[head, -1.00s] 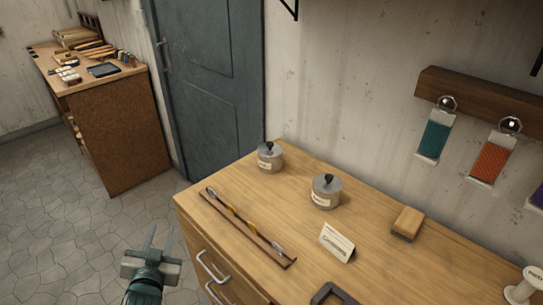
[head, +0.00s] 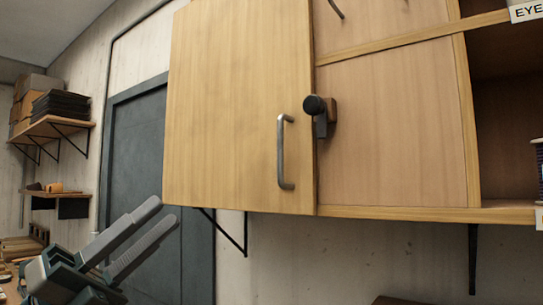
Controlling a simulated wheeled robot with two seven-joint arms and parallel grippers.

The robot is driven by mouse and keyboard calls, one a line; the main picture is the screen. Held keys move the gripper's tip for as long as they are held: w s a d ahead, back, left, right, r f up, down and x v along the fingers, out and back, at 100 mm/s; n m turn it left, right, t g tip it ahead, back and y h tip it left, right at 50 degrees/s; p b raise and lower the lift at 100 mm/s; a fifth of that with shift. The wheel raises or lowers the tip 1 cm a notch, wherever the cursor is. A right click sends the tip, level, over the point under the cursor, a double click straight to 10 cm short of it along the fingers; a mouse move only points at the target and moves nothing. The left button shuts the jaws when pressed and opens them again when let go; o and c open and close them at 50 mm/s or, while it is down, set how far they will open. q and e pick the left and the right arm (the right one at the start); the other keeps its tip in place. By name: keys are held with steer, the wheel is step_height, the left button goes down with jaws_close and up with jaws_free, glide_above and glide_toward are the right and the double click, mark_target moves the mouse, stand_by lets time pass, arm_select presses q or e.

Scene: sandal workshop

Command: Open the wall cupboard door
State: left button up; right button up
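The wall cupboard (head: 400,213) fills the upper middle and right of the head view. Its plain wooden door (head: 225,100) is on the left and looks shut. An upright metal bar handle (head: 282,152) sits near the door's right edge. A dark round knob on a small block (head: 318,106) sits at that edge, just right of the handle. My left gripper (head: 161,214) is at the lower left, below and left of the handle and apart from the door. Its two fingers point up and right with a gap between them, empty. My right gripper is out of view.
Right of the door are recessed-looking wood panels (head: 395,130) and an open dark compartment (head: 503,110). A metal bracket (head: 233,232) is under the cupboard. A grey room door (head: 138,150) stands behind my gripper. Shelves with boxes (head: 38,84) are at far left.

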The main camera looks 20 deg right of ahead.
mark_target(272, 138)
arm_select(q)
steer(key=s+d+r+m+g+y, duration=0.2)
steer(key=s+d+r+m+y, duration=0.3)
steer(key=s+r+m, duration=0.15)
step_height(272, 138, up, 7)
steer(key=a+t+y, duration=0.2)
steer(key=t+y, duration=0.3)
steer(key=t, duration=0.2)
steer(key=shift+w+a, duration=0.15)
steer(key=shift+a, duration=0.05)
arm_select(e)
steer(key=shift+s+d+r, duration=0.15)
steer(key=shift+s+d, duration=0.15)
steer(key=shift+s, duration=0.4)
arm_select(q)
steer(key=shift+d+p, duration=0.1)
steer(key=shift+p, duration=0.25)
